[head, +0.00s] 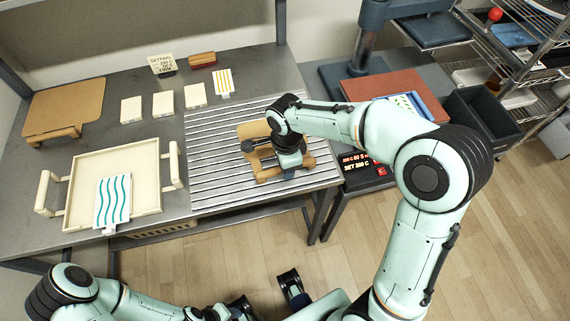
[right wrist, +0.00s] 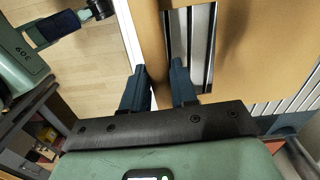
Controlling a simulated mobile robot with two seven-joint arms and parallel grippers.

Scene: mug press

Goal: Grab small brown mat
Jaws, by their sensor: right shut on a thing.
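The small brown mat (head: 250,131) is a tan board with a slotted handle at its front edge. It lies over the ribbed metal surface, partly hidden by my right arm. My right gripper (head: 288,160) is over the handle. In the right wrist view the mat (right wrist: 262,55) fills the upper right, and my right gripper (right wrist: 159,70) is shut on its handle bar, one finger in the slot and one outside the edge. I cannot tell whether the mat is raised. My left gripper (head: 265,292) is open and empty in front of the table, low in the head view.
A larger brown mat (head: 68,100) lies at the far left. White blocks (head: 163,104) and a striped card (head: 224,82) lie behind. A press (head: 365,40) and a red-lit display (head: 362,163) are on the right.

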